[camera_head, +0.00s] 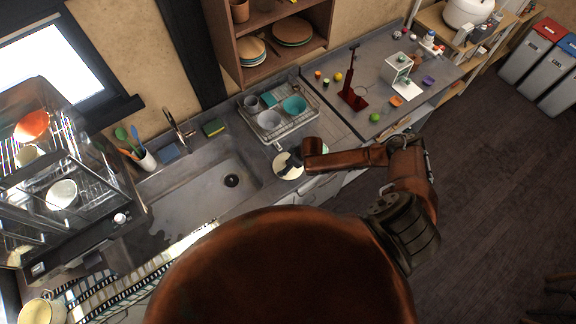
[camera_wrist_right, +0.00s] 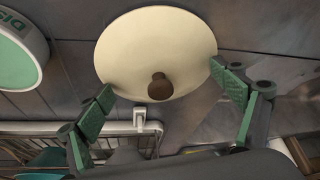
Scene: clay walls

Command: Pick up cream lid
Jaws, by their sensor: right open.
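The cream lid is a shallow round disc with a brown knob. In the head view the cream lid (camera_head: 287,171) lies on the counter just right of the sink, partly hidden by my right gripper (camera_head: 288,161). In the wrist view the cream lid (camera_wrist_right: 157,35) fills the upper middle, its knob (camera_wrist_right: 160,87) toward the camera. The green-padded fingers of my right gripper (camera_wrist_right: 163,84) are open, one on each side of the lid. I cannot tell whether they touch its rim. My left gripper is not in view.
A dish rack (camera_head: 301,125) with cups and bowls stands just behind the lid. The sink (camera_head: 201,183) is to the left. A round teal-and-white item (camera_wrist_right: 18,50) is beside the lid in the wrist view. A dark red stand (camera_head: 353,92) is farther right.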

